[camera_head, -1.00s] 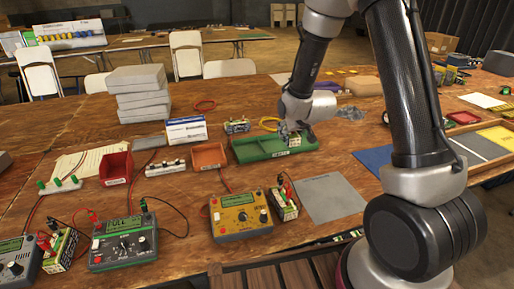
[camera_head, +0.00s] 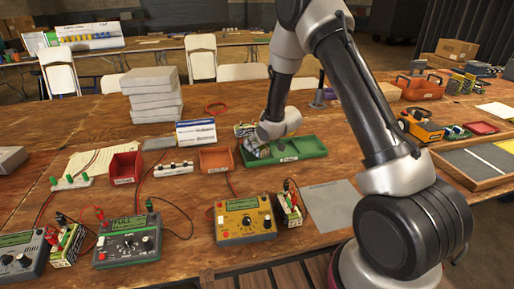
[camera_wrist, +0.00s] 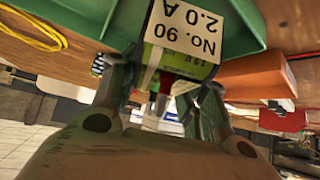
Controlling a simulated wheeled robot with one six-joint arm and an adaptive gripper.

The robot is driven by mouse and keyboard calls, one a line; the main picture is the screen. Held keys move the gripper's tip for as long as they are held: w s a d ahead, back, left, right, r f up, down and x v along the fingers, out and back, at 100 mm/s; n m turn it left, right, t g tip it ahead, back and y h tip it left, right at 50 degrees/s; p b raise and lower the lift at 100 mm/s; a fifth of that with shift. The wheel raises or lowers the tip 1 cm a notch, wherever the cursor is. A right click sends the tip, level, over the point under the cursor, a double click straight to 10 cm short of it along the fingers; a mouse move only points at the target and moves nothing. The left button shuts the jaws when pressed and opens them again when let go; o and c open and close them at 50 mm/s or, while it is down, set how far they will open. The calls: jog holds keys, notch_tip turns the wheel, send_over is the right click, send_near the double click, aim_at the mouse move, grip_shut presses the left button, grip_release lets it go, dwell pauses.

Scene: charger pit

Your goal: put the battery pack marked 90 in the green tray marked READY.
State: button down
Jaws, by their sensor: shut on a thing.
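The battery pack marked NO. 90, 2.0 A (camera_wrist: 188,32) shows close up in the wrist view, with a white label and a green band. My gripper (camera_wrist: 165,88) is shut on it, one finger on each side. In the head view my gripper (camera_head: 257,148) is at the left end of the green tray (camera_head: 305,146), and the pack is mostly hidden there. The tray also fills the top of the wrist view (camera_wrist: 85,28). I cannot tell whether the pack touches the tray floor. The tray's front label is too small to read clearly.
An orange bin (camera_head: 215,160) stands close left of the tray, with a red bin (camera_head: 126,166) farther left. A blue-and-white box (camera_head: 196,132) is behind. Chargers, including a yellow one (camera_head: 245,218), line the front. A grey mat (camera_head: 335,204) lies bare.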

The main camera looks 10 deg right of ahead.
jog(key=shift+f, duration=1.05)
jog(key=shift+f, duration=0.15)
jog(key=c, duration=0.8)
grip_release()
jog(key=shift+o, duration=0.2)
